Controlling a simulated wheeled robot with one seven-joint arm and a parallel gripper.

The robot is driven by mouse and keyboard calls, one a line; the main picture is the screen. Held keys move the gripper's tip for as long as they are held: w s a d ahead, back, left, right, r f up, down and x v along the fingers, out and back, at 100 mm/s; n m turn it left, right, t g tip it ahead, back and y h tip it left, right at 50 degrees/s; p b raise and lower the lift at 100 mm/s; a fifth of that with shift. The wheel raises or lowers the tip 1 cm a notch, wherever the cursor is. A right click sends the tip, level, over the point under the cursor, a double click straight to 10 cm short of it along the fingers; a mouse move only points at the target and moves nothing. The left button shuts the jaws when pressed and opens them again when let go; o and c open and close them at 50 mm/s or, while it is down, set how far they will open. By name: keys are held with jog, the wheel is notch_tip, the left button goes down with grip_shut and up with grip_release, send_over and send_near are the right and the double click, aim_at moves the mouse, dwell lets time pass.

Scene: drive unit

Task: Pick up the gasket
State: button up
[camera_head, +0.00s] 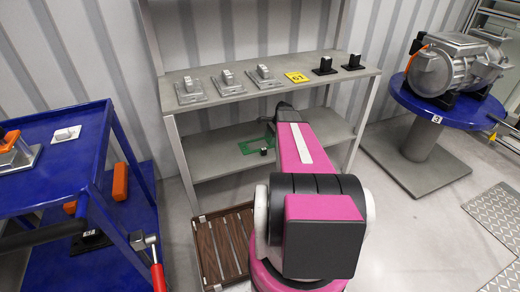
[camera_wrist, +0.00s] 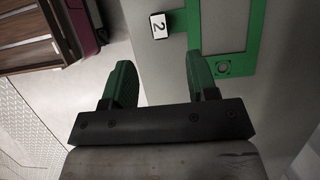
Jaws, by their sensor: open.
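A flat green frame (camera_head: 250,146), which looks like the gasket, lies on the grey lower shelf. In the wrist view its green bars (camera_wrist: 252,35) fill the upper right, with a round hole at one corner; the rest is cut off or hidden. My gripper (camera_wrist: 160,62) is open and empty, its two green fingers spread apart. I cannot tell the height above the shelf. In the head view my arm hides the gripper and part of the frame.
A small block marked 2 (camera_wrist: 160,25) stands beside the frame. The upper shelf (camera_head: 235,99) overhangs with several metal parts and a yellow tag (camera_head: 297,77). A brown slatted crate (camera_head: 222,248) is on the floor, a blue cart (camera_head: 95,165) left, a blue round table (camera_head: 400,92) right.

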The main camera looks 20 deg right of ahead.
aim_at(265, 149)
jog(key=x, duration=0.3)
jog(key=shift+f, duration=0.25)
jog(key=shift+a+x, duration=0.15)
jog(key=shift+x, duration=1.2)
jog(key=shift+a+x, duration=0.15)
jog(key=shift+x, duration=1.2)
jog(key=shift+r, duration=0.15)
grip_shut()
